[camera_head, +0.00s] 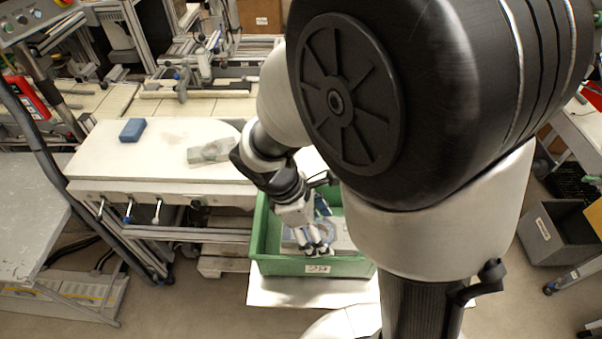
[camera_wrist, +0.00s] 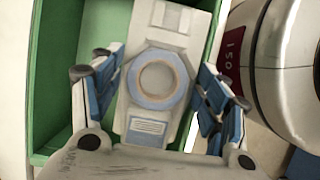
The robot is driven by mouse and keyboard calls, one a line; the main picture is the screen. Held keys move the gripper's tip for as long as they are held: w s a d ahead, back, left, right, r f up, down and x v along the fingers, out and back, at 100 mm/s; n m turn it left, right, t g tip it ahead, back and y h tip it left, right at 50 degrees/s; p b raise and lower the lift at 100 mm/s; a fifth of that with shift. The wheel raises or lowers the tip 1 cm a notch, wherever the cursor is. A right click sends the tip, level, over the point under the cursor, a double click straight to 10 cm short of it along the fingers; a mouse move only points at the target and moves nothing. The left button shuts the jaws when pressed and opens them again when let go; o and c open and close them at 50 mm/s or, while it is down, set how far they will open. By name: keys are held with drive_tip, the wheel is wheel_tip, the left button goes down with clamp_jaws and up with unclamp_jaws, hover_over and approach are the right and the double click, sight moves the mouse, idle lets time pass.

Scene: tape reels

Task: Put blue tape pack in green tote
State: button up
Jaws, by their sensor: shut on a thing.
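The green tote (camera_head: 313,266) stands low in front of the white bench, its open top facing up. My gripper (camera_head: 317,247) is inside or just over its opening. In the wrist view, my gripper (camera_wrist: 161,92) is shut on the blue tape pack (camera_wrist: 143,127), a grey-white pack with a blue ring-shaped part, with a finger on each side. The green wall of the tote (camera_wrist: 55,75) lies to its left there. The pack (camera_head: 328,230) shows partly behind the fingers in the head view. I cannot tell whether it touches the tote floor.
A blue block (camera_head: 132,130) and a clear greenish pack (camera_head: 211,151) lie on the white bench (camera_head: 160,165). A grey bin (camera_head: 562,232) stands at the right. My own arm covers much of the head view. Floor shows left of the tote.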

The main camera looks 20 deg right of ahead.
drive_tip(key=shift+o, duration=0.8)
drive_tip(key=shift+s+f, duration=0.25)
drive_tip(key=shift+f, duration=0.35)
drive_tip(key=shift+o, duration=0.2)
drive_tip(key=o, duration=0.9)
drive_tip(key=shift+w, duration=0.35)
